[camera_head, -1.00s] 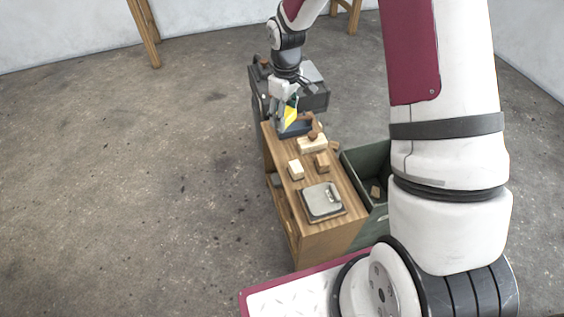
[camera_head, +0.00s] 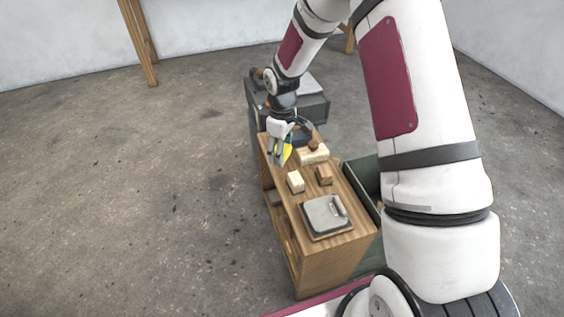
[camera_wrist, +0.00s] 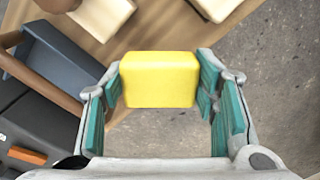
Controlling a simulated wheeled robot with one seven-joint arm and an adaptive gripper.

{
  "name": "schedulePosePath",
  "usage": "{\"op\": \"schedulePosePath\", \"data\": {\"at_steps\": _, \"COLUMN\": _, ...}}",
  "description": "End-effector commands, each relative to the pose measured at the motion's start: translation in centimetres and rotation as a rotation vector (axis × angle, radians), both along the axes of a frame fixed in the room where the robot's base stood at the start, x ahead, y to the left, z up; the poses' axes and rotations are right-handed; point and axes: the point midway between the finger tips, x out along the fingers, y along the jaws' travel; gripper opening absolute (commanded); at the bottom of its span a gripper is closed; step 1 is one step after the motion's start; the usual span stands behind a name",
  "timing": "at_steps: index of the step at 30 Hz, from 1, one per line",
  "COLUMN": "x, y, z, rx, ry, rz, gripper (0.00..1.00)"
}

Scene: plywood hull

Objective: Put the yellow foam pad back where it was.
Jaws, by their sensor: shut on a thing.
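The yellow foam pad (camera_wrist: 160,80) is a soft-edged block held between the teal-lined fingers of my gripper (camera_wrist: 161,88) in the wrist view. In the head view my gripper (camera_head: 280,155) hangs over the far left edge of the wooden cabinet top, and the yellow pad (camera_head: 287,153) shows at its right finger. The pad appears raised above the wooden top (camera_head: 284,201); its exact height is hard to tell. A dark blue tray (camera_wrist: 55,65) with a wooden handle lies left of the pad in the wrist view.
Pale blocks (camera_head: 296,182), a brown block (camera_head: 324,176) and a grey flat device (camera_head: 325,214) stand on the cabinet top. A grey-black case (camera_head: 312,104) stands behind it. A dark green bin (camera_head: 362,178) is on the right. The floor on the left is clear.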

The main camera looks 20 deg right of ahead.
Motion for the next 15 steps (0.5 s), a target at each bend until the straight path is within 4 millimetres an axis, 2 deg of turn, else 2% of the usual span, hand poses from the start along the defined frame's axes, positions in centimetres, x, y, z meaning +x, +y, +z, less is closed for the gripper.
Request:
{"op": "schedulePosePath", "data": {"at_steps": 1, "x": -0.1, "y": 0.0, "z": -1.0, "rx": 0.000, "ry": 0.003, "rz": 0.000, "gripper": 0.32}}
{"op": "schedulePosePath", "data": {"at_steps": 6, "x": -0.1, "y": 0.0, "z": -3.7, "rx": 0.000, "ry": 0.003, "rz": 0.001, "gripper": 0.32}}
{"op": "schedulePosePath", "data": {"at_steps": 15, "x": 0.0, "y": 0.0, "z": -4.0, "rx": 0.000, "ry": 0.000, "rz": 0.001, "gripper": 0.32}}
